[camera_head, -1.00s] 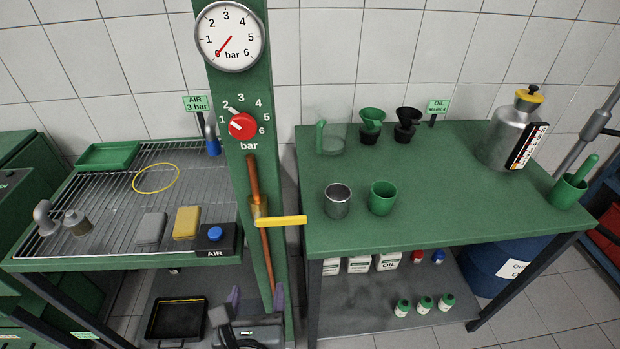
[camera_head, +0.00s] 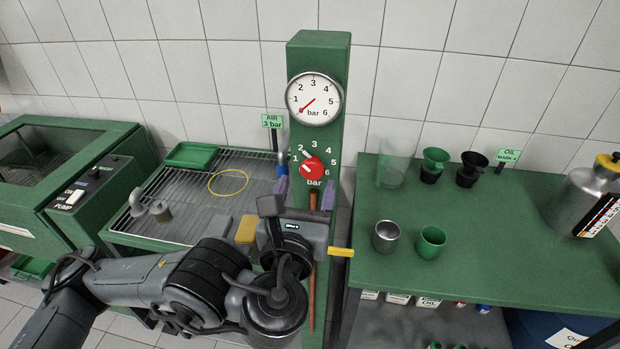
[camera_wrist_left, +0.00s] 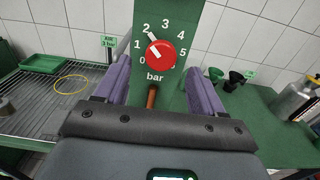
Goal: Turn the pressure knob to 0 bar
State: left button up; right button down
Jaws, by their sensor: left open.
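The red pressure knob (camera_head: 312,168) sits on the green post (camera_head: 330,75), above the word bar. Its white mark points up and left, towards the 1 to 2 part of the scale. The round pressure gauge (camera_head: 313,98) above it has its red needle at the lower left, near 0. My left gripper (camera_head: 305,192) is open and empty, just below and in front of the knob. In the left wrist view, the knob (camera_wrist_left: 160,54) shows between the two purple fingers, which do not appear to touch it. My right gripper is out of view.
A yellow-handled valve lever (camera_head: 341,252) sticks out to the right below the knob. The wire-rack table (camera_head: 180,222) stands left of the post. The green bench (camera_head: 470,225) with cups and funnels stands right. The space before the knob looks clear.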

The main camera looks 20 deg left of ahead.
aim_at(311, 173)
pick_arm(q)
jog(key=shift+b+x, duration=0.55)
jog(key=shift+x, duration=1.6)
jog(key=shift+c, duration=0.5)
jog(key=c, duration=0.9)
